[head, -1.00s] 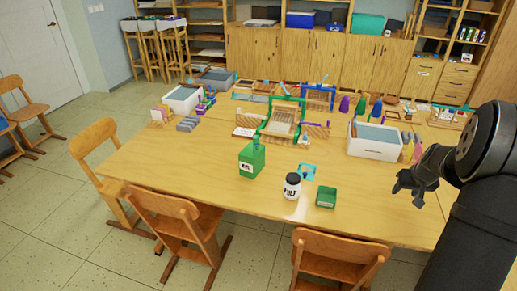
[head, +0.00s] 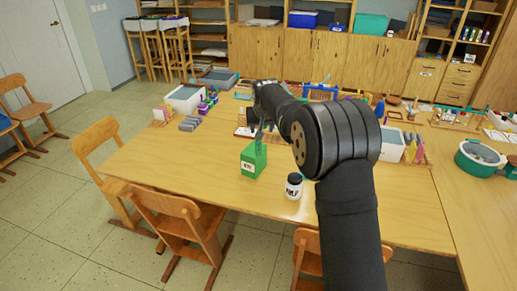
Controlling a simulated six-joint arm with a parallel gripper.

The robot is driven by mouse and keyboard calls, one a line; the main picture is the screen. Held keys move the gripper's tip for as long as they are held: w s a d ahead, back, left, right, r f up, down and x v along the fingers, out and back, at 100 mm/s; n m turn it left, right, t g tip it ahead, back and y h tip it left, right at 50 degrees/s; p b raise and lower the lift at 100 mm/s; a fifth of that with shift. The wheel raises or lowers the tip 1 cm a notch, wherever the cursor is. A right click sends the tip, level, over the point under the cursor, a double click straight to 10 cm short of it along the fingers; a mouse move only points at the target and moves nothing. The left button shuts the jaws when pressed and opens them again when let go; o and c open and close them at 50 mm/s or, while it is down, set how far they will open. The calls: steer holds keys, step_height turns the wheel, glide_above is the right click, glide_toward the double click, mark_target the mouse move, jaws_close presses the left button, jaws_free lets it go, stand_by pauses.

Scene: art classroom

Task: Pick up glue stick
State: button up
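I cannot pick out a glue stick for certain in the head view; small purple and coloured items (head: 204,107) beside the left white tub are too small to name. My gripper (head: 264,126) hangs over the middle of the wooden table (head: 205,170), just behind the top of a green carton (head: 252,163) in the picture. Its fingers are small and dark, so I cannot tell whether they are open or hold anything. My arm hides much of the table's centre and right.
A white jar with a black lid (head: 294,186) stands right of the carton. A white tub (head: 186,98) and grey blocks (head: 189,124) are at the left. Another white tub (head: 392,146) and a teal round container (head: 480,157) are at the right. The table's left front is clear.

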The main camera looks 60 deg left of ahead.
mark_target(259, 145)
steer(key=x, duration=1.7)
steer(key=shift+s+a+f, duration=0.1)
steer(key=shift+s+f, duration=0.05)
steer(key=shift+s, duration=0.15)
jaws_close()
